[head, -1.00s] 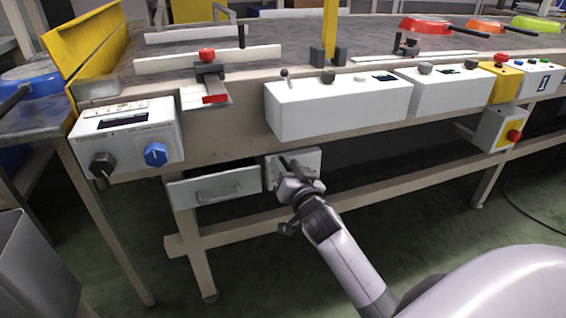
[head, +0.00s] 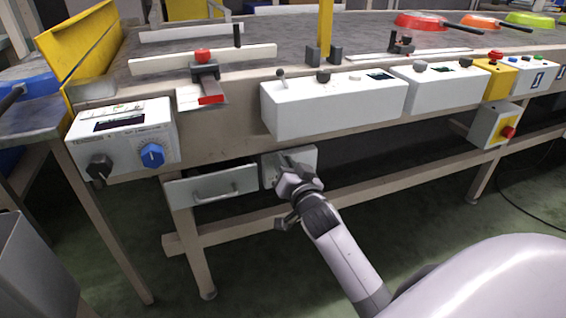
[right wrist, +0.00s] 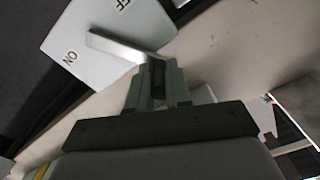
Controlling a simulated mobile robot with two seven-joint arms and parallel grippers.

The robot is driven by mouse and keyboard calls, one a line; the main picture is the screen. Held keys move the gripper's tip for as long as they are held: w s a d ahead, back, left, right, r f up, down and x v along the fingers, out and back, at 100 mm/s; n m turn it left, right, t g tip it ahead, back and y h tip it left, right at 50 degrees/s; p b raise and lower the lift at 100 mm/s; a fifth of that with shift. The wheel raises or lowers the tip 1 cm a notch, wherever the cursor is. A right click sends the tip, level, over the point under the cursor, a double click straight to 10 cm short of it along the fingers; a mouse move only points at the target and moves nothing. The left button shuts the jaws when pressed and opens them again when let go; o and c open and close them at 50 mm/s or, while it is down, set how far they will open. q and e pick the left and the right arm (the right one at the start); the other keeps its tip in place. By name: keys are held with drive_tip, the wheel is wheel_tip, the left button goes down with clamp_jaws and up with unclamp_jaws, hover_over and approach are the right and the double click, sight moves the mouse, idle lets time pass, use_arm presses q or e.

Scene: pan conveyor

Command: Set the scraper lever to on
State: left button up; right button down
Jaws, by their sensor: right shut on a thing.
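The scraper lever (right wrist: 122,48) is a plain grey metal bar in the right wrist view. It lies across a pale plate (right wrist: 75,28) marked ON at the left and OFF at the top. One end of the bar is between the fingers of my right gripper (right wrist: 158,84), which is shut on it. The bar's other end lies over the plate, nearer the ON mark. In the head view, my right gripper (head: 287,167) is in front of the plate (head: 307,157) under the conveyor and hides most of the lever. My left gripper is not in view.
A drawer with a handle (head: 210,187) is just left of the plate. White control boxes (head: 335,107) overhang above it on the conveyor's front. A frame rail (head: 400,179) runs behind and below my right arm. The floor in front is mostly clear.

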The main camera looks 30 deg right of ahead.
drive_tip(key=shift+d+r+m+p, duration=0.25)
drive_tip(key=shift+r+m+p, duration=0.1)
drive_tip(key=shift+m+p, duration=0.05)
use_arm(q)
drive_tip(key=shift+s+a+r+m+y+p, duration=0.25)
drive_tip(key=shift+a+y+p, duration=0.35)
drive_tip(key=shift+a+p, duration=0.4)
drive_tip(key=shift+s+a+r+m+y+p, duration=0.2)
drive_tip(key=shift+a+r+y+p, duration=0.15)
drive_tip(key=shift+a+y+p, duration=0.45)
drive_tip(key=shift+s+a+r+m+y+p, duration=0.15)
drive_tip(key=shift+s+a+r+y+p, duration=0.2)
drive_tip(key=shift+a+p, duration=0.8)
use_arm(e)
drive_tip(key=shift+s+d+f+m, duration=0.15)
drive_tip(key=shift+s+d+m, duration=0.15)
drive_tip(key=shift+d+m, duration=1.35)
drive_tip(key=shift+s+d+f+m, duration=0.25)
drive_tip(key=shift+d+m, duration=0.6)
drive_tip(key=shift+m, duration=1.55)
drive_tip(key=shift+s+d+f+m, duration=0.1)
drive_tip(key=shift+s+d+m, duration=0.25)
drive_tip(key=shift+d+m, duration=1.3)
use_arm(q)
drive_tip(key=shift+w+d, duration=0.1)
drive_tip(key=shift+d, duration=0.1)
use_arm(e)
drive_tip(key=shift+a+m, duration=0.35)
drive_tip(key=shift+m, duration=0.15)
